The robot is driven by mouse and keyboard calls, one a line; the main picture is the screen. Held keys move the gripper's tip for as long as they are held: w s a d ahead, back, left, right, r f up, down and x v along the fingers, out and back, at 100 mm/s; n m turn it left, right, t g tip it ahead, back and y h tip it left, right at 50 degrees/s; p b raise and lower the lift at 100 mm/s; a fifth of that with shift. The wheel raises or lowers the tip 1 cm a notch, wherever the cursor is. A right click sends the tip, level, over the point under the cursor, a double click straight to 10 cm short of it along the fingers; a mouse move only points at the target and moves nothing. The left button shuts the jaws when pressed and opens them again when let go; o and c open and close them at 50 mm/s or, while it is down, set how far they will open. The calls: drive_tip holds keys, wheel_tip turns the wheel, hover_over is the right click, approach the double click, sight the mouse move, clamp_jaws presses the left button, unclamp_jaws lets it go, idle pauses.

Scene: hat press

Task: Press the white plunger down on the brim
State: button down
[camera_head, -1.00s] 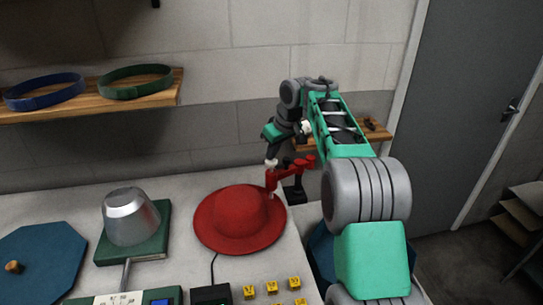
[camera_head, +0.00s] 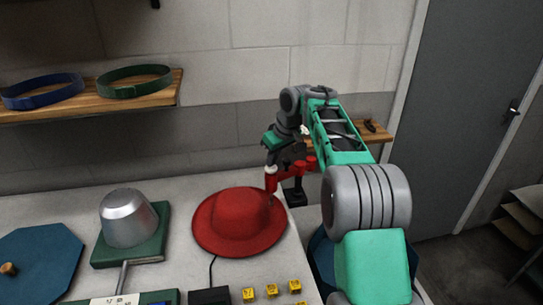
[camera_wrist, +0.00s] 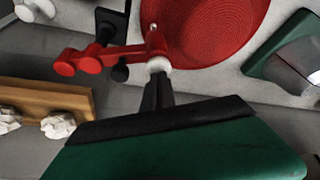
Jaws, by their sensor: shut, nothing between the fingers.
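The red hat (camera_head: 238,222) lies on the white table with its brim flat. A red clamp arm (camera_head: 303,167) on a black stand (camera_head: 294,194) reaches over the brim's right edge, ending in a red sleeve (camera_head: 271,178). The wrist view shows the plunger's white cap (camera_wrist: 158,65) against the red clamp arm (camera_wrist: 110,55), with a small metal tip by the brim (camera_wrist: 205,58). My gripper (camera_wrist: 157,80) is shut and empty, its fingertips at the white cap, seemingly touching it. Whether the tip touches the brim is unclear.
A silver press head (camera_head: 127,218) on a green base stands left of the hat. Yellow numbered blocks (camera_head: 271,290) lie in front. A wooden shelf with blue and green bands (camera_head: 135,80) is on the wall. A small shelf (camera_head: 372,133) is behind my arm.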

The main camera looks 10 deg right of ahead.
drive_tip(key=shift+s+f, duration=0.15)
drive_tip(key=shift+f, duration=0.3)
wheel_tip(320, 180, up, 12)
drive_tip(key=p, duration=1.1)
drive_tip(key=shift+f, duration=0.2)
drive_tip(key=s+a+r+m+b, duration=0.2)
drive_tip(key=s+r+m, duration=0.1)
drive_tip(key=s, duration=1.2)
drive_tip(key=s+d+f+m+h, duration=0.1)
drive_tip(key=s+f, duration=0.3)
drive_tip(key=s, duration=0.5)
drive_tip(key=s+f+m+h, duration=0.1)
drive_tip(key=s+f, duration=0.3)
drive_tip(key=s, duration=0.5)
drive_tip(key=shift+s+d+f+m+t+b, duration=0.25)
drive_tip(key=shift+s+d+m+t+b, duration=0.1)
drive_tip(key=shift+m+b, duration=0.15)
